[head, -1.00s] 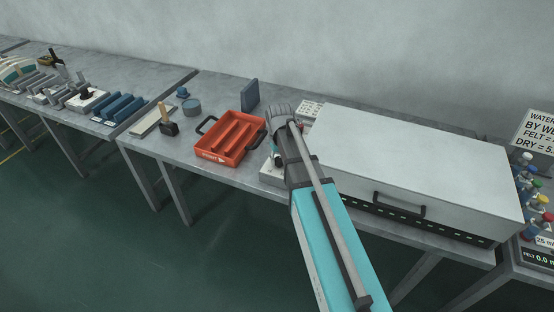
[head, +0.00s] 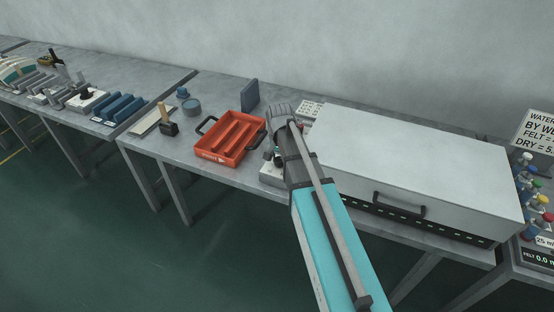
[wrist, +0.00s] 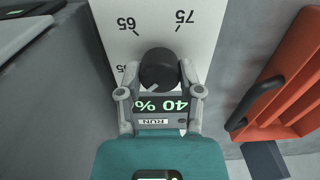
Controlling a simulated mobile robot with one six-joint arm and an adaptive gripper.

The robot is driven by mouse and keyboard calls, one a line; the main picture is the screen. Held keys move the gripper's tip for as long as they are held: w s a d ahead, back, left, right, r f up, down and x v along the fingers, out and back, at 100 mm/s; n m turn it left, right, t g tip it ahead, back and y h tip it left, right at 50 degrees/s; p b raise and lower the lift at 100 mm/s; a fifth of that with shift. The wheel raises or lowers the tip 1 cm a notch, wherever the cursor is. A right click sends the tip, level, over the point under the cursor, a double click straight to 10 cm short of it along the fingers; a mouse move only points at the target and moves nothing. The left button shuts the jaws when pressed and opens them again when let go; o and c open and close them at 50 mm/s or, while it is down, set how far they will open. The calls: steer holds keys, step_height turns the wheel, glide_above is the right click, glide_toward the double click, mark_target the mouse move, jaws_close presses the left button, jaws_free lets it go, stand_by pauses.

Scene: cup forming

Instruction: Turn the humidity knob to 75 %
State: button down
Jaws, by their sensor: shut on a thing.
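The humidity knob (wrist: 159,66) is a dark round knob on a white panel (wrist: 205,25) in the wrist view. Printed marks 65 and 75 show upside down beyond it, with another mark partly hidden at its left. A pale line shows on the knob's near side, toward the lower left. The display (wrist: 161,105) reads 40 %, upside down, with a RUN label below. My gripper (wrist: 160,75) is shut on the knob, one finger on each side. In the head view my arm hides the knob; part of the white control box (head: 271,174) shows.
An orange tray (head: 231,139) with a dark handle stands close left of the control box. A large white cabinet (head: 410,165) stands close on the right. A mallet (head: 168,125) and a blue round container (head: 192,107) are farther left.

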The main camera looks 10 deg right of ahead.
steer(key=m, duration=0.7)
steer(key=shift+a, duration=0.1)
steer(key=m, duration=0.6)
steer(key=shift+m, duration=0.4)
steer(key=m, duration=0.6)
steer(key=shift+w, duration=0.15)
steer(key=m, duration=0.7)
steer(key=shift+m, duration=0.3)
steer(key=shift+c, duration=1.6)
jaws_free()
steer(key=shift+o, duration=0.3)
